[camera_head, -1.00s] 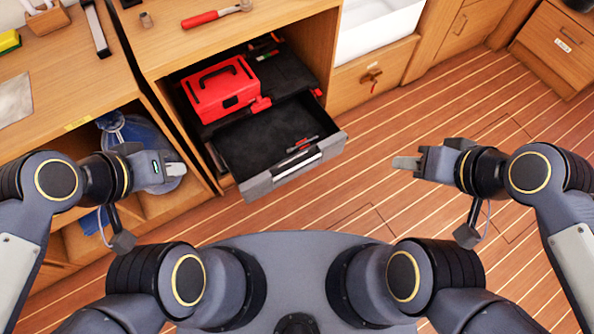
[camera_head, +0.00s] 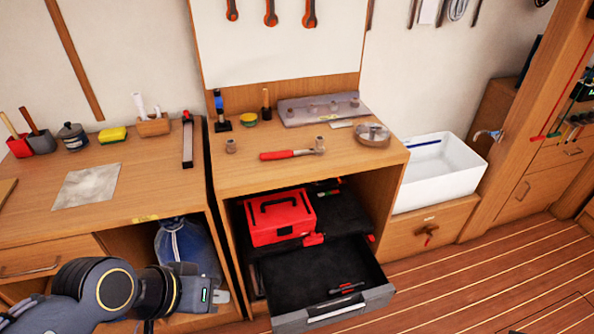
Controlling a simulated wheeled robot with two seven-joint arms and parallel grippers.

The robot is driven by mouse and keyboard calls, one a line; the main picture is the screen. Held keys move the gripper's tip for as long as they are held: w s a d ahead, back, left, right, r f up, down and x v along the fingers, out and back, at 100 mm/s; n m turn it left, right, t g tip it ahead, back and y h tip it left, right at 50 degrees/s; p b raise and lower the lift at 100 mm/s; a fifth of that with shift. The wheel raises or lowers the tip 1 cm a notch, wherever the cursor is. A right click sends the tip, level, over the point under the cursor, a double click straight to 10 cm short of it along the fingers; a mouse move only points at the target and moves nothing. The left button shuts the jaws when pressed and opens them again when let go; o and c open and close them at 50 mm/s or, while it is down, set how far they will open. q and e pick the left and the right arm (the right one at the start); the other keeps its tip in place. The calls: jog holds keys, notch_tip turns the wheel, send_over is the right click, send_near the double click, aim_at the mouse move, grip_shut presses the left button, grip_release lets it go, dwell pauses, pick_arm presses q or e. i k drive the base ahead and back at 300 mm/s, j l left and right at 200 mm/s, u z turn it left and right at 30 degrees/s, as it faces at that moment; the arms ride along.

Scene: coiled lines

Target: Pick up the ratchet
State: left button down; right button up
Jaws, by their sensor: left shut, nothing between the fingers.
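A red-handled tool with a metal head at its right end, which looks like the ratchet (camera_head: 290,154), lies flat on the wooden workbench top (camera_head: 240,180), near the front edge. My left gripper (camera_head: 222,297) is at the lower left, in front of the cabinet and well below the bench top. It is shut and empty, apart from the red-handled tool. My right gripper is out of view.
A drawer (camera_head: 375,297) stands pulled out below the bench, with small tools in it. A red toolbox (camera_head: 280,217) sits behind it. A round metal dish (camera_head: 372,135) and a grey tray (camera_head: 305,110) are on the bench. A white sink (camera_head: 430,175) is to the right.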

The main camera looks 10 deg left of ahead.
aim_at(290, 153)
jog(key=u, duration=0.4)
jog(key=i+l+u, duration=0.1)
jog(key=u, duration=0.35)
jog(key=l+u, duration=0.1)
jog(key=u, duration=0.3)
jog(key=l+u, duration=0.1)
jog(key=u, duration=0.35)
jog(key=l+u, duration=0.1)
jog(key=u, duration=0.3)
jog(key=l+u, duration=0.15)
jog(key=u, duration=0.3)
jog(key=k+l+u, duration=0.1)
jog(key=l+u, duration=0.2)
jog(key=l, duration=0.15)
jog(key=k+l+u, duration=0.1)
jog(key=l+u, duration=0.2)
jog(key=k+l+u, duration=0.25)
jog(key=l, duration=0.25)
jog(key=k+l, duration=0.15)
jog(key=l, duration=0.2)
jog(key=k+l, duration=0.15)
jog(key=l, duration=0.2)
jog(key=u, duration=0.05)
